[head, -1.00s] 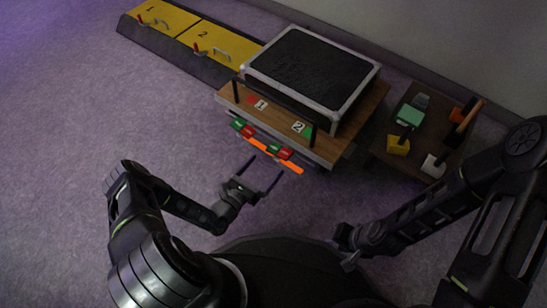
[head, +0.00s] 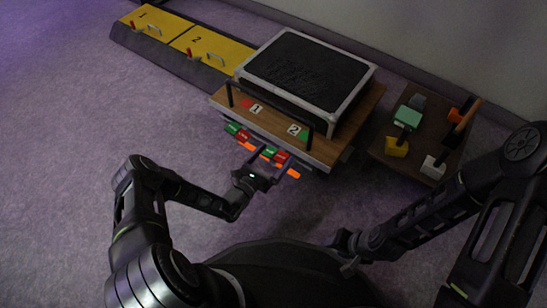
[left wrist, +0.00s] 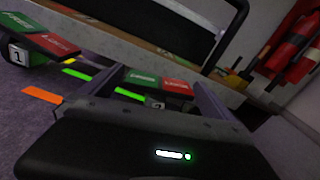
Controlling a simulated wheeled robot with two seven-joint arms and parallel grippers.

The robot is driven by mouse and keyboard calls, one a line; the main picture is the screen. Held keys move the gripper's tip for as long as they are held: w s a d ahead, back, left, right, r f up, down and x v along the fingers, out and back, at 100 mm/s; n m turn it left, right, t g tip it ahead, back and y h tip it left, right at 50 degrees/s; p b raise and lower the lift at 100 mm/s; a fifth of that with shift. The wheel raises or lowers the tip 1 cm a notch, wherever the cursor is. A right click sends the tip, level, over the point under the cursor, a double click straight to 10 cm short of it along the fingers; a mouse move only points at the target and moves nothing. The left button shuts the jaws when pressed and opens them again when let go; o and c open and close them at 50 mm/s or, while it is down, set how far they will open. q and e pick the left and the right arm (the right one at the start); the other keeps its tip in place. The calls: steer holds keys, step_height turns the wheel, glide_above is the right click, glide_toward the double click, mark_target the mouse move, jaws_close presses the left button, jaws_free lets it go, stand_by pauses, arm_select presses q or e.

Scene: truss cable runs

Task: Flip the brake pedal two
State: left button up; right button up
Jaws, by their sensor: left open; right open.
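Brake pedal two (head: 275,154), a rocker with a green half and a red half, sits low on the front of the wooden cart (head: 325,151). In the left wrist view pedal two (left wrist: 172,86) shows beyond and between my fingers, green half left, red half right; its number plate is partly hidden. My left gripper (head: 271,161) is open and empty, its fingers reaching up to the pedal; contact cannot be told. Brake pedal one (head: 237,131) is to its left and also shows in the left wrist view (left wrist: 50,42). My right gripper (head: 346,246) is open, low and away from the cart.
An orange strip (head: 293,174) runs beneath the pedals. A dark rail (head: 270,105) and a black-topped case (head: 309,70) are on the cart. The floor at left is clear.

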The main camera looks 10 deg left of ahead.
arm_select(q)
steer(key=shift+c, duration=0.2)
steer(key=c, duration=1.2)
steer(key=shift+o, duration=0.2)
steer(key=m+p, duration=0.2)
steer(key=shift+s+r+m, duration=0.1)
steer(key=shift+r+m, duration=0.05)
steer(key=shift+m, duration=0.25)
steer(key=shift+m+p, duration=0.35)
steer(key=shift+m, duration=0.15)
steer(key=shift+d+f+m, duration=0.1)
steer(key=shift+f+m, duration=0.1)
steer(key=shift+m, duration=0.2)
steer(key=o, duration=1.2)
steer(key=shift+s, duration=0.1)
